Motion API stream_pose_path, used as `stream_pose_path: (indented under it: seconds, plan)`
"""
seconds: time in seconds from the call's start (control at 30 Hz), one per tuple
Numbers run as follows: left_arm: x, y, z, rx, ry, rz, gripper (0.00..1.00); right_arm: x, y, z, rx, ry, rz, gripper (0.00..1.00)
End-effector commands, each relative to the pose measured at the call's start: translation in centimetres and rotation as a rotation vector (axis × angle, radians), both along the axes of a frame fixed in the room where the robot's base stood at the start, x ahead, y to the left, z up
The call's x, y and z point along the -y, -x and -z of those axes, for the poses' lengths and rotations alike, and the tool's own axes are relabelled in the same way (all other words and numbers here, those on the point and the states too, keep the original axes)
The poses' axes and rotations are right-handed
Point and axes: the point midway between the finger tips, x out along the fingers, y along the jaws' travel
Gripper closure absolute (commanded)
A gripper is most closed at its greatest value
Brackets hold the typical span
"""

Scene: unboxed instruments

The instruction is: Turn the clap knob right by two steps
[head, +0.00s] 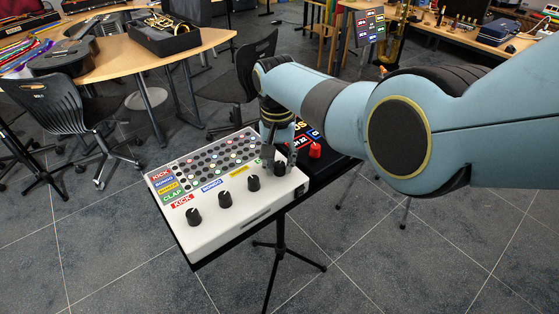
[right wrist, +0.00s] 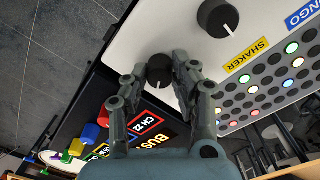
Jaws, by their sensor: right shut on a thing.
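A white drum machine (head: 225,232) carries a grid of round pads and a row of black knobs. The kick (head: 194,216), bongo (head: 225,198) and shaker (head: 253,183) knobs stand clear along its front. The last knob (right wrist: 159,72), past the shaker knob (right wrist: 217,17), sits between the fingers of my right gripper (head: 279,158). My right gripper is shut on it; its white pointer line shows in the right wrist view. Its own label is hidden, but its place in the row fits the clap knob. A green CLAP row label (head: 173,196) shows at the machine's left. My left gripper is out of view.
A black panel (head: 330,163) with a red knob (head: 315,150) adjoins the machine's right end. A tripod stand (head: 278,255) is below. Black chairs (head: 65,108) and a wooden table (head: 205,42) are behind. The floor in front is clear.

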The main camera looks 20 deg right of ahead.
Motion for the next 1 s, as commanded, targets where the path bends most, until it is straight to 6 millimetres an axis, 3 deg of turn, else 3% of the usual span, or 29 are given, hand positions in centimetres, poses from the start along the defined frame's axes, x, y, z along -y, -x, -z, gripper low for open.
stream_pose_path:
  seconds: [0.47,0.5,0.63,1.0]
  plan:
    - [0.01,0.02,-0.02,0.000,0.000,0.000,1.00,-0.03,-0.10,-0.07,0.003,-0.001,0.013,1.00]
    - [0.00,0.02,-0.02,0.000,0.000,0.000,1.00,-0.03,-0.10,-0.07,0.003,-0.001,0.013,0.70]
    - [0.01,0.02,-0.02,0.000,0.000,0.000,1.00,-0.02,-0.08,-0.06,0.003,0.000,0.012,0.53]
    - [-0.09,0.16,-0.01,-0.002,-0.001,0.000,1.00,-0.03,-0.07,-0.47,0.002,0.000,0.012,0.51]
